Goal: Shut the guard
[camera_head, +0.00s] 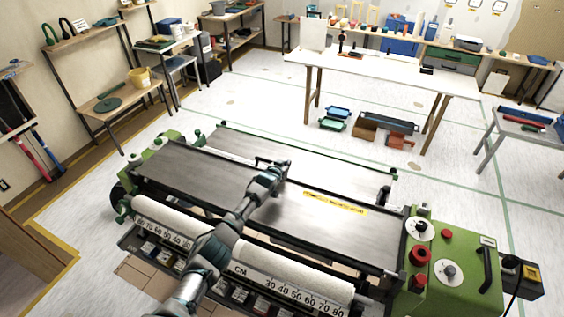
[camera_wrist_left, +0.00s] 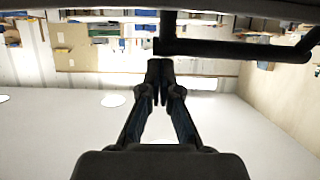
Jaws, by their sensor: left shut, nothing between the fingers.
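The wallpaper paster stands in the foreground. Its guard (camera_head: 222,182) is a long dark grey panel with a yellow warning label (camera_head: 335,203). It lies above the white front roller (camera_head: 295,272). A black handle (camera_head: 262,160) shows near the panel's far edge. My left arm reaches over the machine from the front, and its gripper (camera_head: 279,167) is at this handle. In the left wrist view the left gripper (camera_wrist_left: 160,83) is shut and empty, with its fingertips close below a black bar (camera_wrist_left: 235,49). I cannot tell whether they touch. My right gripper is not in view.
A green control box (camera_head: 455,270) with red and white knobs is at the machine's right end. The floor between is mostly clear.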

